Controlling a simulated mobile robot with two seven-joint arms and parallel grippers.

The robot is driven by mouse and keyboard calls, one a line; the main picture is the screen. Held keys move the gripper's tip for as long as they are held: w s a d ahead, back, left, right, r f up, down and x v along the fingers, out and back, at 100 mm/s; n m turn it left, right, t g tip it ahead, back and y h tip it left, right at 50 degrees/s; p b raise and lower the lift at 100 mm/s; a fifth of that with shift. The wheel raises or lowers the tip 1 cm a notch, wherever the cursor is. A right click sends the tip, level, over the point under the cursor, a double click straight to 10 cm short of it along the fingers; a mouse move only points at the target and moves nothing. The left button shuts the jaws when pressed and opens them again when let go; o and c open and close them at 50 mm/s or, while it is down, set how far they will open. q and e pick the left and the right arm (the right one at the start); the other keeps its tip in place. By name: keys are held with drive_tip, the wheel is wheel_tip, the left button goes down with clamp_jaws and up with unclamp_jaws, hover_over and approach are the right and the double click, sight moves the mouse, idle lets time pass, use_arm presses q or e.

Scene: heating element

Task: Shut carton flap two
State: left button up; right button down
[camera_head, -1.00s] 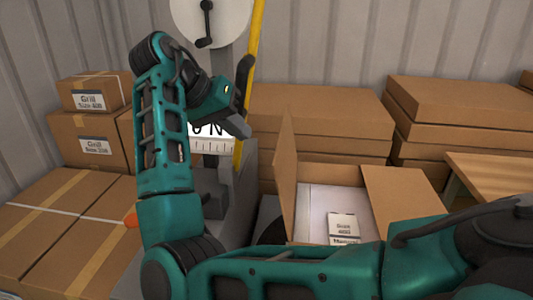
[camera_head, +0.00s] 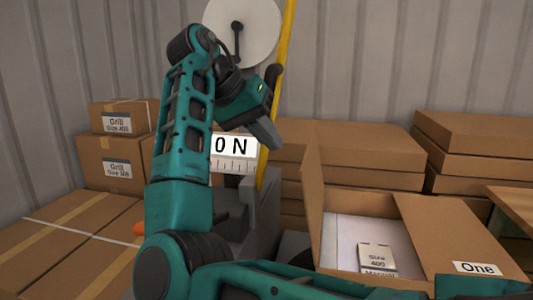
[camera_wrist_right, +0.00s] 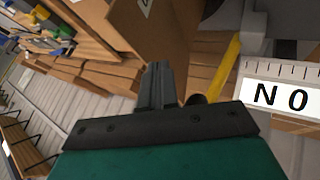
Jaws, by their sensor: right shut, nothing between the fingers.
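The open carton (camera_head: 335,285) stands right of centre in the head view. A brown flap (camera_head: 312,205) stands upright at its left side; I cannot read any label on it. Another flap (camera_head: 445,225), labelled "One", lies sloping on the right. My left gripper is out of view.
A yellow pole (camera_head: 285,50) and a machine with an "ON" sign (camera_head: 234,147) stand close to my right gripper. Stacked brown cartons (camera_head: 350,140) stand behind the open carton. Grill boxes (camera_head: 112,160) are at the left. A wooden table edge (camera_head: 515,205) is at the right.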

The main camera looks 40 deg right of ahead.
use_arm(q)
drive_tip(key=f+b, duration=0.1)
drive_tip(key=b, duration=0.1)
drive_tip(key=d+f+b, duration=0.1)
drive_tip(key=b, duration=0.1)
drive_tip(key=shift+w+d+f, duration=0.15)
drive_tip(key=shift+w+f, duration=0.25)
use_arm(e)
drive_tip(key=x, duration=0.8)
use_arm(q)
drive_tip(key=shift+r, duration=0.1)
use_arm(e)
drive_tip(key=shift+s, duration=0.15)
